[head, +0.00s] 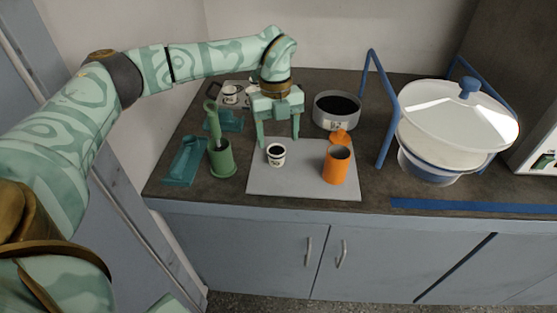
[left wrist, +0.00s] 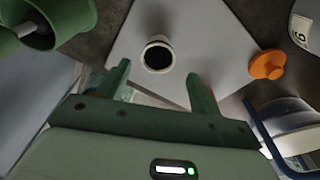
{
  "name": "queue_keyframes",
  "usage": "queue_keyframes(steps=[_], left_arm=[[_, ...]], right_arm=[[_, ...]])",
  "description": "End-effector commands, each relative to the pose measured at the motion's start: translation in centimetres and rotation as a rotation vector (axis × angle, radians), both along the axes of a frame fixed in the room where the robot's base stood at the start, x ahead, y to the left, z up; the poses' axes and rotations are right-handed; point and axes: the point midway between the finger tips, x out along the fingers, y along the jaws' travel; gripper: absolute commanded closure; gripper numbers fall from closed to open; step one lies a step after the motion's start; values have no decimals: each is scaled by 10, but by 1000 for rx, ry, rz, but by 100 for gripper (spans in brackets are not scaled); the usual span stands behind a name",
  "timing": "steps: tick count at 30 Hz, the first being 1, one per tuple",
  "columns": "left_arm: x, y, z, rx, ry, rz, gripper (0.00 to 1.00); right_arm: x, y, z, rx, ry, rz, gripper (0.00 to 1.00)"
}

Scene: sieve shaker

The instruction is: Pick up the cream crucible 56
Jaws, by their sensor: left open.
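A small cream crucible (head: 276,155) with dark contents and a dark mark on its side stands upright on a light grey mat (head: 310,185). Its number is too small to read surely. In the left wrist view the crucible (left wrist: 158,55) shows its open mouth just beyond my fingertips. My left gripper (head: 279,141) is open and empty, pointing down, with its fingers above and behind the crucible in the head view. In the left wrist view the fingertips (left wrist: 158,70) lie to either side, apart from the crucible. My right gripper is not in view.
An orange cup (head: 337,166) and orange lid (head: 340,137) are right of the crucible. A green holder (head: 221,158) with a pestle-like tool stands left. A similar white cup (head: 230,94) is at the back left. A dark-filled pan (head: 337,109) and blue-framed, white-lidded bowl (head: 455,125) stand right.

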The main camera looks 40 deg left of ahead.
Motion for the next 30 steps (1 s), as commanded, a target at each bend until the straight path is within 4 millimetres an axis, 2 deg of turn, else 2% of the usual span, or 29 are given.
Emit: queue_keyframes(steps=[4, 9, 12, 19, 24, 30], left_arm=[[0, 1, -12, 0, 1, 0, 35], [-2, 3, -43, 0, 6, -1, 35], [-3, 2, -55, 0, 4, 1, 35], [-3, 1, -53, 0, -2, 0, 35], [-3, 1, -53, 0, -1, 0, 82], [-3, 1, -53, 0, -1, 0, 83]], right_arm=[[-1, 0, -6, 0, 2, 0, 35], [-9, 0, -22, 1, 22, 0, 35], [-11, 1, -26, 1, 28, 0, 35], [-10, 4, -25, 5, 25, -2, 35], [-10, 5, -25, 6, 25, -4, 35], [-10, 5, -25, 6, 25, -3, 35]])
